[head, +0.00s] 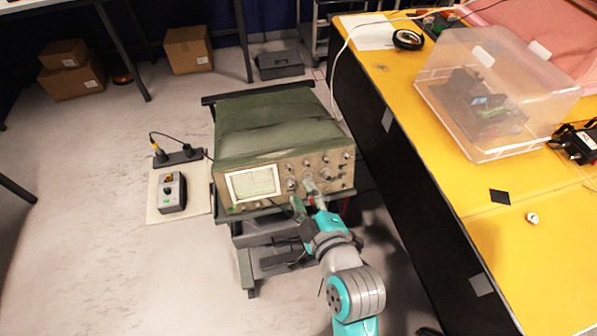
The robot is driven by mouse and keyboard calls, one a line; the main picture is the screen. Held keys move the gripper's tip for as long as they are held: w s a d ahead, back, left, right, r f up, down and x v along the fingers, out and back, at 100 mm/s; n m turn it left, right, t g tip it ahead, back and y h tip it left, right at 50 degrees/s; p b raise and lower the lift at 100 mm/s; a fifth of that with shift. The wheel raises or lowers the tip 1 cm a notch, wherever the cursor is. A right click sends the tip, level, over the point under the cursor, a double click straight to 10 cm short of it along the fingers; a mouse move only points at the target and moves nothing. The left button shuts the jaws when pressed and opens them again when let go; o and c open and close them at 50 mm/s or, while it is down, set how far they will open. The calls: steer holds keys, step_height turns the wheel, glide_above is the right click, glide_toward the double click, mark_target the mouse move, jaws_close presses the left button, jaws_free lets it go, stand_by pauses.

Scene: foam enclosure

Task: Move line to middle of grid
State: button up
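The oscilloscope (287,181) sits on a dark cart in the middle of the head view, its front panel facing me. Its screen (254,183) at the left of the panel is lit pale green with a grid. The trace line is too small to make out. Several knobs (327,174) fill the right part of the panel. My gripper (304,194) is at the panel's lower middle, just right of the screen, with its fingers at the knobs there. The fingertips look apart. I cannot tell whether they touch a knob, and my gripper partly hides the lower knobs.
A yellow table (470,215) with a clear plastic box (497,95) stands close on the right. A control box (172,192) and a power strip (180,157) lie on a board on the left.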

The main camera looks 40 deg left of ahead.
mark_target(290, 169)
steer(key=x, duration=0.8)
steer(key=shift+w+a, duration=0.1)
steer(key=shift+a, duration=0.05)
jaws_close()
